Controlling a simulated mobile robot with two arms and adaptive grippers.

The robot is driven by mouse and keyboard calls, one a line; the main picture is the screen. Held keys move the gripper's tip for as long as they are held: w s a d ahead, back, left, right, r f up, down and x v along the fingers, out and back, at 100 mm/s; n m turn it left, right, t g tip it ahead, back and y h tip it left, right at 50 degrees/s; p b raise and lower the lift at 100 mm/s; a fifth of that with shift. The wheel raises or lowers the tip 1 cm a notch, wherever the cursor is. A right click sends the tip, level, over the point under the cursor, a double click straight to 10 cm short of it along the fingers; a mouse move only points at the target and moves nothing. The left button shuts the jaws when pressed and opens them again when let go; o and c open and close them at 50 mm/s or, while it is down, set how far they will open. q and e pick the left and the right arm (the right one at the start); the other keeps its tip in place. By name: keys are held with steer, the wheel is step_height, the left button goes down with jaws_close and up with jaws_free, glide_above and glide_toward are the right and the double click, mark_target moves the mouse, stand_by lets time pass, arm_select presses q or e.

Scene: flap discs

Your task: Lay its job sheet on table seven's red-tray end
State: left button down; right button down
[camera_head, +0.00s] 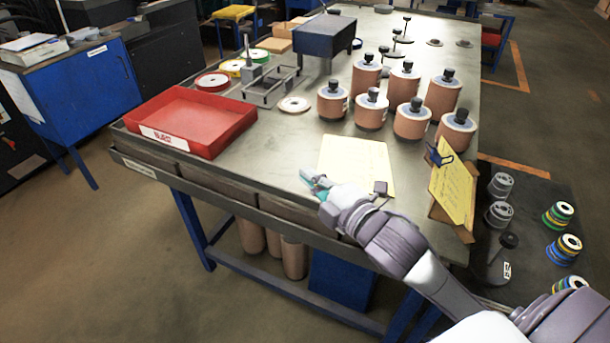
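A pale yellow sheet (358,163) lies flat on the metal table (280,150), near its front edge. A second yellow sheet (453,190) stands tilted on a clipboard at the table's right end, under a dark clip (439,154). The red tray (190,120) with a white label is at the table's left end. My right gripper (313,180) is just left of the flat sheet's lower left corner, near the front edge. Its teal-padded fingertips look apart, with nothing seen between them. My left gripper is out of view.
Several copper-coloured cylinders (371,108) with black knobs stand behind the flat sheet. A metal fixture (268,85) and a pale disc (294,104) lie right of the tray. Bare tabletop shows between tray and sheet. A dark mat (520,225) holds several disc stacks at right.

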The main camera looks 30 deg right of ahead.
steer(key=shift+w+d+r, duration=0.15)
steer(key=shift+r, duration=0.35)
steer(key=w+a+f, duration=0.2)
steer(key=w+f, duration=0.1)
steer(key=w+a+f, duration=0.2)
steer(key=w+f, duration=0.1)
steer(key=f, duration=0.1)
steer(key=w+a+f, duration=0.2)
steer(key=w+f, duration=0.1)
steer(key=shift+w+a+f+p, duration=0.2)
steer(key=shift+w+f+p, duration=0.05)
steer(key=shift+w+p, duration=0.15)
steer(key=shift+f, duration=0.1)
steer(key=shift+f, duration=0.15)
steer(key=c, duration=1.3)
jaws_free()
